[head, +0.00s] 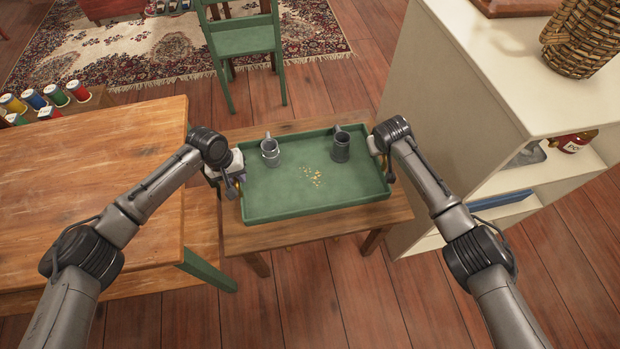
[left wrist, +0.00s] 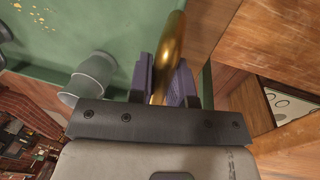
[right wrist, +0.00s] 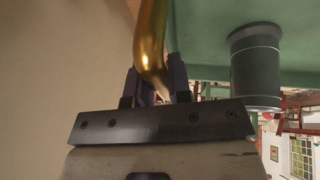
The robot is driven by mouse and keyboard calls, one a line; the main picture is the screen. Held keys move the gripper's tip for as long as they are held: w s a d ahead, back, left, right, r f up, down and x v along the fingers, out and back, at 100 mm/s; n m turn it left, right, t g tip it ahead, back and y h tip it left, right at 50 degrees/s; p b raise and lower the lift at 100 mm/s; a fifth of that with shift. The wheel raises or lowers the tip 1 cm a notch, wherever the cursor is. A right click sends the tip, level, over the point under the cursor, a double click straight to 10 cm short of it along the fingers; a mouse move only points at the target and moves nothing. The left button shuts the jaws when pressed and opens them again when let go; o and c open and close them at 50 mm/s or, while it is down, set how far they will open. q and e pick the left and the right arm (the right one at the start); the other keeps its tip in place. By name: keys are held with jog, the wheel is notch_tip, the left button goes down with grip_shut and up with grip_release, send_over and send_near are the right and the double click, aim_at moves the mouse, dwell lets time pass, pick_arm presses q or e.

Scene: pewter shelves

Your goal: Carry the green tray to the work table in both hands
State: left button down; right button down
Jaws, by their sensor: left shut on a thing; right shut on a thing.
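The green tray (head: 285,205) is level over a small wooden table (head: 290,234); I cannot tell whether it rests on it or hangs just above. My left gripper (head: 235,184) is at the tray's left end, shut on a brass handle (left wrist: 174,45). My right gripper (head: 381,165) is at the right end, mostly hidden by its wrist, shut on the other brass handle (right wrist: 150,35).
A larger wooden table (head: 90,185) stands close at the left, with several thread spools (head: 55,95) at its far side. A cream shelf unit (head: 480,120) with a wicker basket (head: 582,38) stands at the right. A green chair (head: 243,45) is behind the tray.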

pick_arm(q)
jog(key=shift+w+r, duration=0.1)
jog(key=shift+r, duration=0.25)
pick_arm(e)
jog(key=shift+w+r, duration=0.1)
jog(key=shift+r, duration=0.25)
